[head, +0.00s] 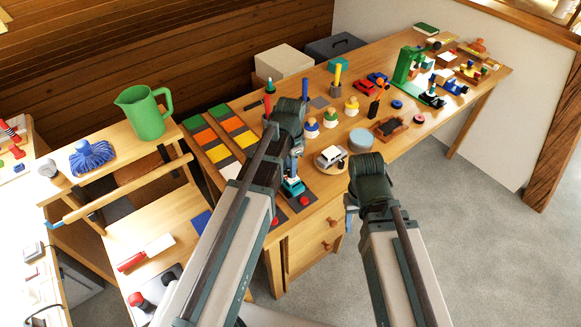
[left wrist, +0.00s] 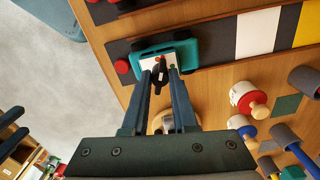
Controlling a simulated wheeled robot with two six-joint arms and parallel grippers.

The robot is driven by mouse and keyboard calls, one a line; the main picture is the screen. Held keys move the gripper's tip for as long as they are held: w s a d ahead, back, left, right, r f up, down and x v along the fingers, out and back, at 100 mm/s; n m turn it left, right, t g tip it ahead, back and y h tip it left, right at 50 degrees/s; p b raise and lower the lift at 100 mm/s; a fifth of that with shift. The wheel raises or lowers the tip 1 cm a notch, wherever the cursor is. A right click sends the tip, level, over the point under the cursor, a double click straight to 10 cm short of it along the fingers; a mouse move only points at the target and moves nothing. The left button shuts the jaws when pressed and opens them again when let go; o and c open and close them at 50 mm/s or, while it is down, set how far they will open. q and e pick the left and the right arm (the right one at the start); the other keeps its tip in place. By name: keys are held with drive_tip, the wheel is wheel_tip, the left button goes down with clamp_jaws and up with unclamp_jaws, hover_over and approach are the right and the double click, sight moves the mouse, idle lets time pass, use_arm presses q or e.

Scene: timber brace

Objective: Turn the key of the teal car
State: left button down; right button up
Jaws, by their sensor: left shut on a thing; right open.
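The teal car (head: 292,187) sits near the front edge of the long table, on the row of coloured squares. It also shows in the left wrist view (left wrist: 190,52), with a white patch on top. My left gripper (head: 295,167) is directly above the car, pointing down. In the left wrist view its fingertips (left wrist: 160,75) are shut on the small black key (left wrist: 160,76) that stands up from the white patch. The fingers hide part of the key. My right gripper (head: 350,208) is open and empty, beyond the table's front edge; its fingers are mostly hidden by my arm.
A white car on a round wooden base (head: 331,156) and a grey-blue disc (head: 361,140) stand right of the teal car. Several peg figures (head: 331,117) stand behind. A green pitcher (head: 144,112) stands on the left shelf.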

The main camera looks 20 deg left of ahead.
use_arm(q)
drive_tip(key=shift+m, duration=0.7)
drive_tip(key=c, duration=0.7)
unclamp_jaws()
drive_tip(key=shift+r, duration=0.1)
wheel_tip(320, 180, up, 14)
drive_tip(key=p, duration=1.3)
drive_tip(key=shift+p, duration=0.4)
drive_tip(key=shift+f, duration=0.2)
